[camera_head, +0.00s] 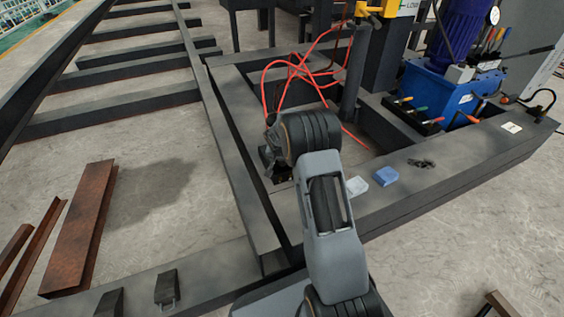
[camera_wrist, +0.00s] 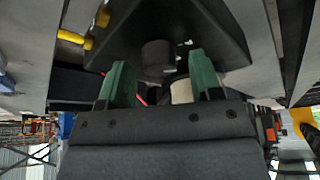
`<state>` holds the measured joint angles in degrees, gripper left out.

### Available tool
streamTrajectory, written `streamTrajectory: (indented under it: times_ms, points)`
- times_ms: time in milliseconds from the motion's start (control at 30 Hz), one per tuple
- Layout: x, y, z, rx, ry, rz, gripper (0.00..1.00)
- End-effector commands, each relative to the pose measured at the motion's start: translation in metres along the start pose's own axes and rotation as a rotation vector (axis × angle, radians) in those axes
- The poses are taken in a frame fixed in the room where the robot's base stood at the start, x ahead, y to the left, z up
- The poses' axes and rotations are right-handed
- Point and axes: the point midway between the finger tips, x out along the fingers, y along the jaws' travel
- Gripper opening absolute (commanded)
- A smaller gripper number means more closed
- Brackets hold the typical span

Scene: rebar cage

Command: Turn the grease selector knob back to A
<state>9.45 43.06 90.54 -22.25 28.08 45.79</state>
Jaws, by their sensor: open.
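My gripper (camera_wrist: 159,68) is open, with its two green fingers apart in the wrist view. A short dark round part (camera_wrist: 157,53) shows beyond and between the fingertips, under a dark angular plate (camera_wrist: 215,35). I cannot tell whether it is the grease selector knob; no letter A or other marking is readable. A pale cylinder (camera_wrist: 182,91) shows close beside the right finger. I see no clear grip on either part. In the head view my wrist hides most of the gripper, and I cannot pick out the knob.
Dark steel beams (camera_head: 235,165) frame the area around my arm. Red hoses (camera_head: 290,72) loop just behind my wrist. A blue unit (camera_head: 440,90) with tools stands at the right. A blue block (camera_head: 387,176) and a white block (camera_head: 356,186) lie on the near beam.

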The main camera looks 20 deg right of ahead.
Motion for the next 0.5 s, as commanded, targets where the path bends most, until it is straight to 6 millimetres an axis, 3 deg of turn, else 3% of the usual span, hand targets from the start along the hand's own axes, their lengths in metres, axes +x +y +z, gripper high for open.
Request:
streamTrajectory:
  times_ms: [367, 500]
  points:
    - [0.0041, 0.0001, -0.0002, 0.000, 0.000, 0.000, 0.59]
    - [0.0041, 0.0001, -0.0002, 0.000, 0.000, 0.000, 0.47]
